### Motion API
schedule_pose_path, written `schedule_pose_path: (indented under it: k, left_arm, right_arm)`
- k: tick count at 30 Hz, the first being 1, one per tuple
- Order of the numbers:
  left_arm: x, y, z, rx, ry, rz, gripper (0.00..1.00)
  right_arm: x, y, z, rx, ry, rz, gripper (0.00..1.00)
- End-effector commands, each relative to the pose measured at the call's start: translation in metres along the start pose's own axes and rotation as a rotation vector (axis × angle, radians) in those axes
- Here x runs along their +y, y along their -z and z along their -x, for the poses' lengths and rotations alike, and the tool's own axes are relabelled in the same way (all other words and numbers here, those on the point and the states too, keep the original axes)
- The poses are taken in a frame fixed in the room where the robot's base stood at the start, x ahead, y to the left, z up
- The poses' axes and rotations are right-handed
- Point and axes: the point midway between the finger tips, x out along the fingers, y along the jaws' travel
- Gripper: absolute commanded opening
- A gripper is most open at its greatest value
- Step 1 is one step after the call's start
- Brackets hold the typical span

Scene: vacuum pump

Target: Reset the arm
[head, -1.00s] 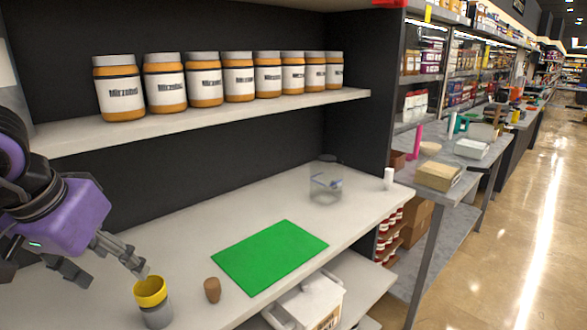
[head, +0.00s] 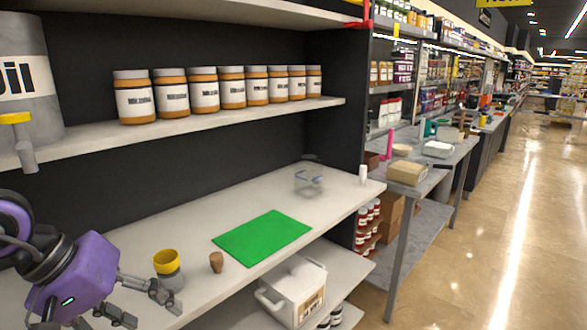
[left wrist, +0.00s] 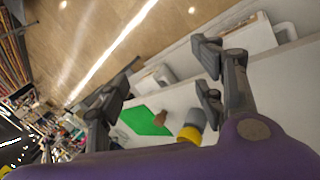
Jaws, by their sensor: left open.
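My left gripper (head: 150,304) is at the lower left of the head view, at the front edge of the counter. It is open, with nothing between its fingers. In the left wrist view its spread fingers (left wrist: 165,85) also show. A grey cylinder with a yellow rim (head: 167,268) stands upright on the counter just beyond the fingers; it also shows in the left wrist view (left wrist: 190,128). A small brown stopper-like piece (head: 216,262) stands to its right. A green mat (head: 262,237) lies flat further right. My right gripper is not in view.
A clear container (head: 308,180) stands at the counter's far end, near a small white bottle (head: 363,175). A shelf above holds several labelled jars (head: 204,89) and a big grey can (head: 28,85). A white jug (head: 293,289) sits on the lower shelf.

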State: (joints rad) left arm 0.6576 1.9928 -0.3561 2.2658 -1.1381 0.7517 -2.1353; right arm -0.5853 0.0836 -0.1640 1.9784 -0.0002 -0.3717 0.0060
Motion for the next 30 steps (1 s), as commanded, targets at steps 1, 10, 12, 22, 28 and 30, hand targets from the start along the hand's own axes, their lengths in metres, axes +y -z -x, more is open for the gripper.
schedule_pose_path:
  k: [1, 10, 12, 22, 28, 30]
  left_arm:
    - [0.008, -0.009, -0.013, -0.046, -0.07, 0.11, 0.62]
    - [0.049, -0.042, -0.075, -0.43, -0.494, 1.141, 0.62]
    - [0.05, -0.041, -0.086, -0.542, -0.577, 1.433, 0.62]
    - [-0.033, -0.04, -0.148, 1.106, 0.863, -2.754, 0.62]
    - [-0.126, -0.095, -0.203, 0.847, 0.571, -1.872, 0.62]
    - [-0.157, -0.128, -0.223, 0.761, 0.494, -1.563, 0.62]
  right_arm:
    - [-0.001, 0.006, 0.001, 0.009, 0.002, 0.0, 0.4]
    - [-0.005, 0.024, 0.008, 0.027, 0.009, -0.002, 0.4]
    - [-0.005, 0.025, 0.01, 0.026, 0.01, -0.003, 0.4]
    - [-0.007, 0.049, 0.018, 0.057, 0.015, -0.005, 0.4]
    - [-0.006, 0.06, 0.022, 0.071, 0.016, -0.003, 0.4]
    - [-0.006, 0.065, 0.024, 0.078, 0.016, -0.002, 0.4]
